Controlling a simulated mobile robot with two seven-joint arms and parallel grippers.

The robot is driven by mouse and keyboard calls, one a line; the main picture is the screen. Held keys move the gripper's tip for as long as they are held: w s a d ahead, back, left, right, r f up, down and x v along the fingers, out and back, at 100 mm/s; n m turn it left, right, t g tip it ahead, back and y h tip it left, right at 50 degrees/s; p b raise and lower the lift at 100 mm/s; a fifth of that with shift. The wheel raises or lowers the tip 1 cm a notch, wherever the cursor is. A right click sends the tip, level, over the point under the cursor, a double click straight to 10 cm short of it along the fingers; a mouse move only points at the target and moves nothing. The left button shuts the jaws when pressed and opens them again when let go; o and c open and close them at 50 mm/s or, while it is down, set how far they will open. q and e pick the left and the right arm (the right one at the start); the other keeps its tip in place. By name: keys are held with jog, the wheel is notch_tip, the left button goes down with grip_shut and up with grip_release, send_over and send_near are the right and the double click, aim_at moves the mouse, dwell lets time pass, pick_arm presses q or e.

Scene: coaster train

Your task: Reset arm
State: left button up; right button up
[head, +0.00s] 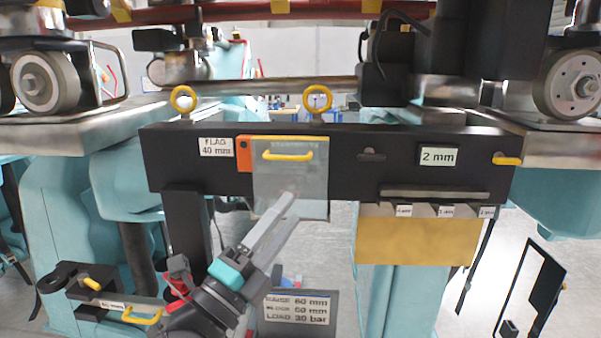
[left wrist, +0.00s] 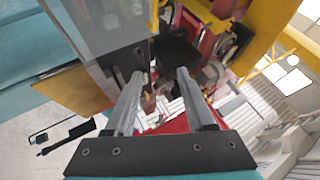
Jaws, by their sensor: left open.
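My left gripper (head: 290,200) is in the lower middle of the head view, its fingers pointing up and right in front of a clear cover (head: 290,180) with a yellow handle (head: 288,155). In the left wrist view the two fingers (left wrist: 160,75) stand apart with nothing held between them. The clear cover also shows in the left wrist view (left wrist: 95,20), to the left of the fingers. Whether the fingertips touch the cover cannot be told. My right gripper is not in view.
A black beam (head: 360,180) spans the middle, with a "2 mm" label (head: 437,156) and yellow rings on top. A yellow box (head: 415,240) hangs below it. A dark sign (head: 300,310) and a bracket with yellow handles (head: 110,300) are low. Wheels (head: 45,82) stand above.

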pick_arm(q)
jog(key=s+a+f+n+g+y, duration=0.2)
jog(key=a+f+n+y, duration=0.45)
jog(key=f+n, duration=0.25)
jog(key=s+a+f+n+g+y, duration=0.2)
jog(key=a+f+n+y, duration=0.3)
jog(key=f+n+y, duration=0.4)
jog(key=s+a+f+n+g+h, duration=0.1)
jog(key=s+f+n+g, duration=0.4)
jog(key=s+f, duration=0.5)
jog(key=s+a+f+n+g+h, duration=0.1)
jog(key=s+f+n+g, duration=0.1)
jog(key=s+f+g, duration=0.75)
jog(key=s+f+t+b, duration=0.15)
jog(key=f+b, duration=0.25)
jog(key=f, duration=0.9)
jog(key=s+f+t+b, duration=0.1)
jog(key=s+f+b, duration=0.2)
jog(key=f, duration=1.1)
jog(key=s+a+f+g+b, duration=0.1)
jog(key=s+f+b, duration=0.4)
jog(key=s+f, duration=1)
notch_tip(320, 180, down, 3)
jog(key=shift+a+r+g+b, duration=0.1)
jog(key=shift+a+g+b, duration=0.25)
jog(key=shift+a, duration=0.5)
